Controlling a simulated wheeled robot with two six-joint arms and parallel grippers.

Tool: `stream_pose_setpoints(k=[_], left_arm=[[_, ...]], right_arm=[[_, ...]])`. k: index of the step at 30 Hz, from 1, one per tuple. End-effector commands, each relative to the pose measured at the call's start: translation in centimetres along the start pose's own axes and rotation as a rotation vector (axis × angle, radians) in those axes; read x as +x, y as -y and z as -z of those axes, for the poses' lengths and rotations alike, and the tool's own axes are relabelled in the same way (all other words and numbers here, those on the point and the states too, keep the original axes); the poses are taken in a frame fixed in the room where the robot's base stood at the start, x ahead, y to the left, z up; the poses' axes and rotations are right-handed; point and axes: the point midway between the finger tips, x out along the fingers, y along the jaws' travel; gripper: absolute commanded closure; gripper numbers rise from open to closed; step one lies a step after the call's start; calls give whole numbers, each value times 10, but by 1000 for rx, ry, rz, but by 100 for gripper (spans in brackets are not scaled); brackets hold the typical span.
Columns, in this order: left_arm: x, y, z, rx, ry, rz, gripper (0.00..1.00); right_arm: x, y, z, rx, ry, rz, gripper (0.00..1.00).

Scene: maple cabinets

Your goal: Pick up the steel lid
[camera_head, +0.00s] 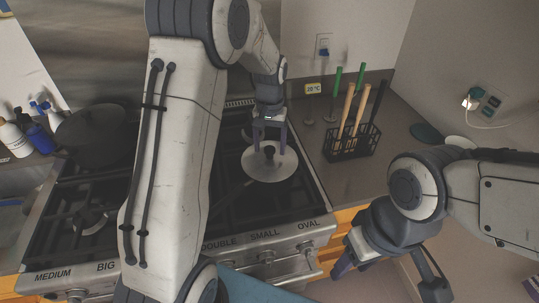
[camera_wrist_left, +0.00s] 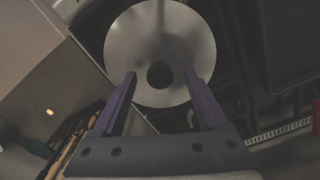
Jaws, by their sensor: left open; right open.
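The steel lid (camera_head: 257,171) is a round shiny disc with a dark knob at its centre, lying on the right part of the stove. It also shows in the left wrist view (camera_wrist_left: 139,38), with its dark knob (camera_wrist_left: 160,75) between the fingers in the picture. My left gripper (camera_head: 270,149) is open above the lid, its two purple fingers on either side of the knob as seen; whether they touch the lid I cannot tell. It also shows in the left wrist view (camera_wrist_left: 160,88). My right gripper (camera_head: 348,262) is open and empty, low at the right, away from the lid.
The stove (camera_head: 75,235) has black grates and front knobs. A dark pan (camera_head: 92,137) sits at its back left. A black wire basket (camera_head: 350,146) with several utensils stands on the counter to the right of the lid. Bottles (camera_head: 33,133) stand at the far left.

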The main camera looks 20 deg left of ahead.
Motion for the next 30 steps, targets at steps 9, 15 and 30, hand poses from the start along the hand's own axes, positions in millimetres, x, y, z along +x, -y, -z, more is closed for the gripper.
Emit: stream_pose_setpoints(k=[9,15,30], left_arm=[[16,0,0,0,-2,0,24],[16,0,0,0,-2,0,70],[12,0,1,0,-4,-1,100]], right_arm=[[-4,0,0,0,0,0,50],[-4,0,0,0,0,0,50],[-2,0,0,0,0,0,50]])
